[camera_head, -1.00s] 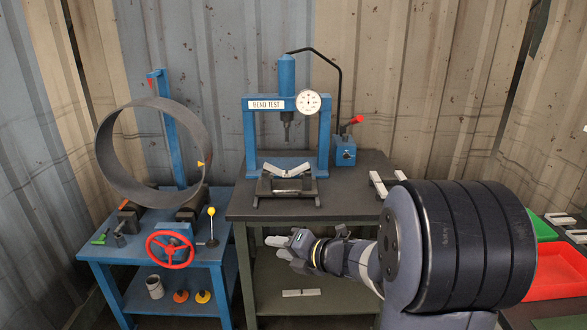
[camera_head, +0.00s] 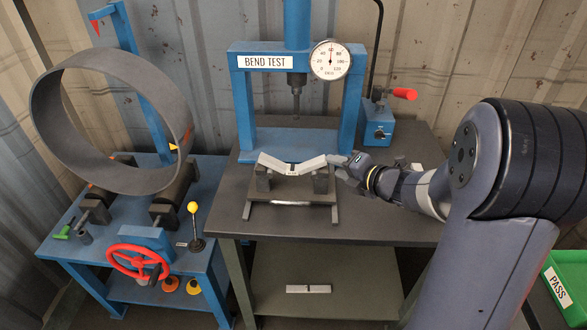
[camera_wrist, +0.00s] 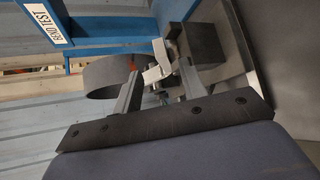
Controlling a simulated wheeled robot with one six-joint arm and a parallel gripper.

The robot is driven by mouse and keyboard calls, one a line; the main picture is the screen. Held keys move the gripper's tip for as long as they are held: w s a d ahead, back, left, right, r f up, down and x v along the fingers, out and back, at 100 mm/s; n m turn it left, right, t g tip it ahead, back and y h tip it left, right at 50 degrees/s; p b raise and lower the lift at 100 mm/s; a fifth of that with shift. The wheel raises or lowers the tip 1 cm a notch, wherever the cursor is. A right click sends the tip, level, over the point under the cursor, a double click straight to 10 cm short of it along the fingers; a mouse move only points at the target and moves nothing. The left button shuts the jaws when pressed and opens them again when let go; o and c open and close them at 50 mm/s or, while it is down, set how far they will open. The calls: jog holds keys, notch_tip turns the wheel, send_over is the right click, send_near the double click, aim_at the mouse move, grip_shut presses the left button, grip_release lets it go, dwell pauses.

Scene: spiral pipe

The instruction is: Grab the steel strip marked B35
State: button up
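A pale metal strip (camera_head: 290,166), bent to a shallow V, lies across the two dark supports of the bend fixture under the press. No B35 mark is readable on it. My gripper (camera_head: 342,164) is at the right end of this strip. In the wrist view my gripper (camera_wrist: 159,77) has its fingers apart, with the near end of the pale strip (camera_wrist: 158,69) at or between the fingertips. Contact cannot be told. Another pale strip (camera_head: 308,288) lies flat on the lower shelf, its mark too small to read.
The blue press (camera_head: 243,105) with dial gauge (camera_head: 330,60) stands behind the strip. A blue pump (camera_head: 378,125) with a red handle stands to the right. A large ring (camera_head: 105,80) rests on a blue stand at left. A green PASS bin (camera_head: 557,287) is at lower right.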

jog(key=x, duration=0.4)
jog(key=w+d+p+x, duration=0.1)
jog(key=shift+w+a, duration=0.2)
jog(key=shift+a, duration=0.05)
jog(key=shift+c, duration=0.6)
grip_shut()
